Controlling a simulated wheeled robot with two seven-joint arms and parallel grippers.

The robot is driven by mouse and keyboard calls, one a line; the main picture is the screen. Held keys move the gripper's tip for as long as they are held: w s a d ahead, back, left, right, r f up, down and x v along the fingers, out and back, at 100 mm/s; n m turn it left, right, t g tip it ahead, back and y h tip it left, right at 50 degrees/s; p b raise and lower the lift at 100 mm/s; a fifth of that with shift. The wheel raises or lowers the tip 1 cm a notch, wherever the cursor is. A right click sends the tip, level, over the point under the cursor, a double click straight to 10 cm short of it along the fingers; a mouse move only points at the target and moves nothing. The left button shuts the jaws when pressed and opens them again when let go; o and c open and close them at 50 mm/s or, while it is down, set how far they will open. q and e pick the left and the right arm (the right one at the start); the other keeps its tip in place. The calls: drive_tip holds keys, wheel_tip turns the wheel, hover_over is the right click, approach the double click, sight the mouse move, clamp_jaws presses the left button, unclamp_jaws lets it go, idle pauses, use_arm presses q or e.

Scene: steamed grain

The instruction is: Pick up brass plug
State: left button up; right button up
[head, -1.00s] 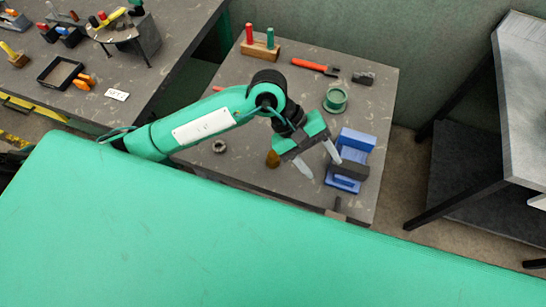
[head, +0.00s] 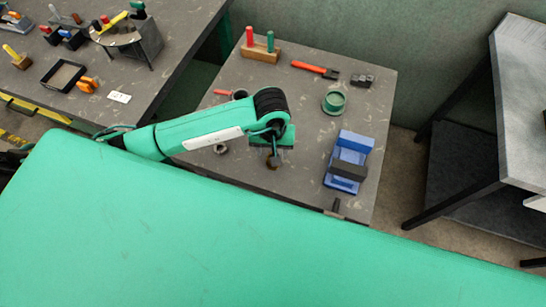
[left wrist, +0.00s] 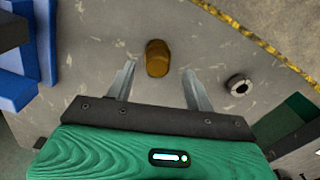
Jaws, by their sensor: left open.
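The brass plug (left wrist: 157,58) is a small brown-gold cylinder on the grey table. In the left wrist view it lies just ahead of my left gripper (left wrist: 156,82), roughly centred between the two open fingers and apart from them. In the head view my left gripper (head: 275,158) hangs above the plug (head: 271,163), which is mostly hidden by the gripper. My right gripper is not in view.
A blue vise (head: 348,160) stands right of the plug. A metal ring nut (head: 221,148) lies to the left. A green spool (head: 334,102), a red-handled hammer (head: 315,69) and a wooden block with pegs (head: 261,54) are farther back.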

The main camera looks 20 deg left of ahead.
use_arm(q)
drive_tip(key=shift+d+f+p, duration=0.2)
drive_tip(key=shift+f+p, duration=1.05)
drive_tip(key=shift+f, duration=1.65)
drive_tip(key=c, duration=1.1)
drive_tip(key=shift+r, duration=0.1)
